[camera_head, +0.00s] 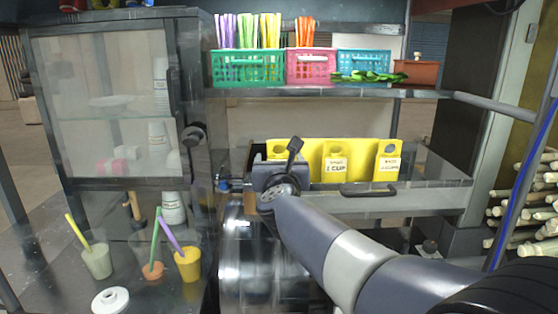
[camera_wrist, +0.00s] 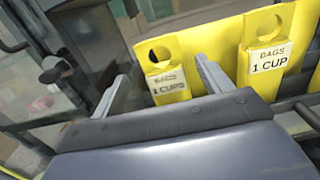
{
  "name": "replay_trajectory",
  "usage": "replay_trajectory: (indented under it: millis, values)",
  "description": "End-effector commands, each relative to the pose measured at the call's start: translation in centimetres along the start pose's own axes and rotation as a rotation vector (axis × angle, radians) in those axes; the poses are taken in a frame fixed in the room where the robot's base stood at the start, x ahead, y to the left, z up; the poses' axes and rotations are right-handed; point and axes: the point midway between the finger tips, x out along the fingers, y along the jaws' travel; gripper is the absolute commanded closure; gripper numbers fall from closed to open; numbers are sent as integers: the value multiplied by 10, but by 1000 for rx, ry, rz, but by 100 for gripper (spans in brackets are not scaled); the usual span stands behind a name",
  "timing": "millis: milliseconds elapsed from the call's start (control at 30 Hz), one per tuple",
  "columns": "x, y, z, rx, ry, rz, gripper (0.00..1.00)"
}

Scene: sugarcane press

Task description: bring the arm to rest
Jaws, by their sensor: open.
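My gripper (camera_head: 272,166) is at the end of my arm, which reaches in from the lower right in the head view. It is in front of the yellow bag holders (camera_head: 336,161) on the press's middle shelf. In the wrist view my gripper's two fingers (camera_wrist: 160,85) stand well apart with nothing between them. Beyond them are yellow hangers with printed labels, one reading "BAGS 1 CUP" (camera_wrist: 267,55). Whether the fingers touch anything is hard to tell.
A glass-fronted cabinet (camera_head: 105,110) stands left. Cups with straws, such as a yellow cup (camera_head: 188,265), stand at lower left. Straw baskets (camera_head: 247,68) line the upper shelf. A drawer handle (camera_head: 369,191) juts out right of my gripper. Cane stalks (camera_head: 535,205) are stacked at right.

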Motion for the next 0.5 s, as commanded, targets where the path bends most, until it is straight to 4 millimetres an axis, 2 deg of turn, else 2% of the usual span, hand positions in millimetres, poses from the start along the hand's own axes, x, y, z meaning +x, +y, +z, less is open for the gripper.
replay_trajectory:
  millis: [33,200,500]
  values:
    - [-10,0,0,1,-1,2,26]
    - [-33,0,1,1,-1,1,26]
    - [-46,0,1,0,0,1,26]
